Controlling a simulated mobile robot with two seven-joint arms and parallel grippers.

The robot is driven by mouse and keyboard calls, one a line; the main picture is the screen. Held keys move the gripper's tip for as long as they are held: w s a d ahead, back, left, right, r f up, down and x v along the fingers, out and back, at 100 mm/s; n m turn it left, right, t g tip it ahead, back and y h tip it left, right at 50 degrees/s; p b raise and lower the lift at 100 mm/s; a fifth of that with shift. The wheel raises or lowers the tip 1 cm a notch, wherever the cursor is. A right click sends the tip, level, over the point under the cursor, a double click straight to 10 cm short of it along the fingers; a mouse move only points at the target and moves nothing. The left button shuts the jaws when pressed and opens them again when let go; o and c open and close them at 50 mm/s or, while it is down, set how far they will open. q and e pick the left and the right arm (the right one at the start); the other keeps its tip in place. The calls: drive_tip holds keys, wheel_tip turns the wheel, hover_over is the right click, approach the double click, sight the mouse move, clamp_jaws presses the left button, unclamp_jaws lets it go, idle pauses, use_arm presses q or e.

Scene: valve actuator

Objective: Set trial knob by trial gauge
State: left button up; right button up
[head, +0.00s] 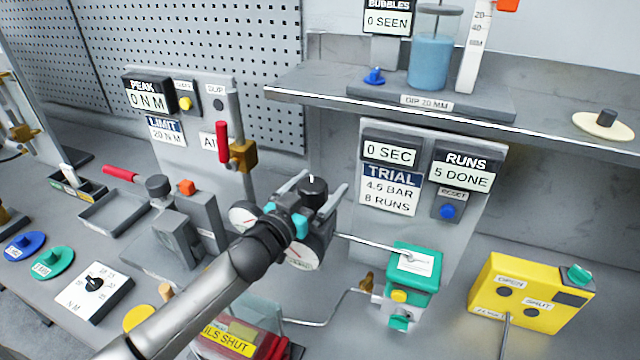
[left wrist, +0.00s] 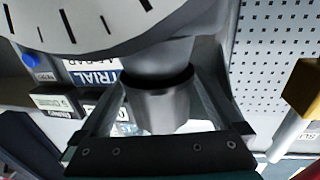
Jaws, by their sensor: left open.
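A black knob (head: 313,190) with a white mark on top sits at the front of the gauge stand. My left gripper (head: 320,186) is open, with its fingers on either side of the knob. In the left wrist view the knob (left wrist: 165,105) stands between the fingers; I cannot tell whether they touch it. Two white round gauges (head: 243,216) (head: 302,257) show partly behind my left gripper, and their readings are hidden or too small. A large dial face (left wrist: 90,18) with black ticks fills the top of the left wrist view. My right gripper is not in view.
A sign (head: 390,188) reads TRIAL 4.5 BAR, 8 RUNS, under a 0 SEC display. The RUNS panel (head: 461,175) reads 5 DONE. A green-topped valve unit (head: 413,268) and a yellow OPEN/SHUT box (head: 530,292) stand to the right. A shelf (head: 440,110) overhangs behind.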

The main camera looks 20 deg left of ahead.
use_arm(q)
drive_tip(key=shift+w, duration=0.25)
drive_tip(key=shift+c, duration=0.2)
drive_tip(key=c, duration=1.3)
drive_tip(key=shift+d+h, duration=0.1)
drive_tip(key=shift+h, duration=0.2)
